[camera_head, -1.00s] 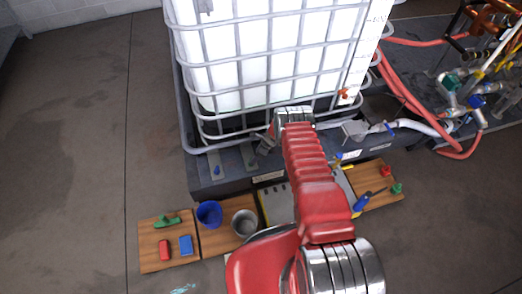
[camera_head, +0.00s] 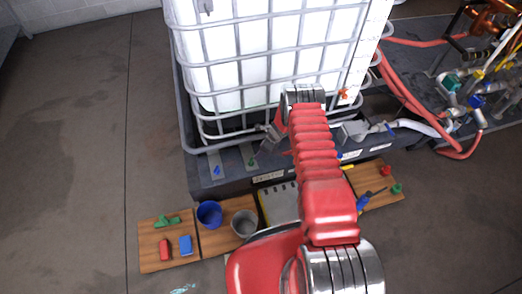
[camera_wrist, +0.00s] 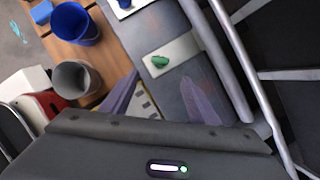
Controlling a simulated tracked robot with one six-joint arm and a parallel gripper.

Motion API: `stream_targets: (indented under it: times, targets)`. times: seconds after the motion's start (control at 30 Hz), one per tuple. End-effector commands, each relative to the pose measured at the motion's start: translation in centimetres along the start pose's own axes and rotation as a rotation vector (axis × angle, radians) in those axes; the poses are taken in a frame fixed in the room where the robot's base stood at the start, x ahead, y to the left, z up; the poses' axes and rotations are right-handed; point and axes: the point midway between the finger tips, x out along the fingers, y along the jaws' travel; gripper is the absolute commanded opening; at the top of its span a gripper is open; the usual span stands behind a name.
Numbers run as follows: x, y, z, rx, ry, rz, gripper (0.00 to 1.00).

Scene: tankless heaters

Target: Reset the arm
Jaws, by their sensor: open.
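My gripper (camera_head: 272,138) is at the far end of my red arm, beside the lower bars of the white tank's cage. In the wrist view its two purple-grey fingers (camera_wrist: 162,92) stand apart with nothing held between them. A small green piece (camera_wrist: 160,62) lies on a pale plate beyond the fingertips, apart from them. The green piece also shows in the head view (camera_head: 252,162) on the dark base's ledge.
The caged white tank (camera_head: 280,55) stands close to my gripper. A blue bucket (camera_head: 209,213) and a grey bucket (camera_head: 244,223) stand on wooden boards. Red hoses (camera_head: 400,85) and pipework (camera_head: 480,85) are at right. Open floor (camera_head: 80,130) lies at left.

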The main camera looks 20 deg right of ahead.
Motion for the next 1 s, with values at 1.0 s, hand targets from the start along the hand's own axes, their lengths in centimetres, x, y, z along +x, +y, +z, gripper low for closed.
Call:
stream_targets:
  times: [1.0]
  targets:
    - [-2.2,8.5,-2.7,-0.521,0.014,0.237,0.55]
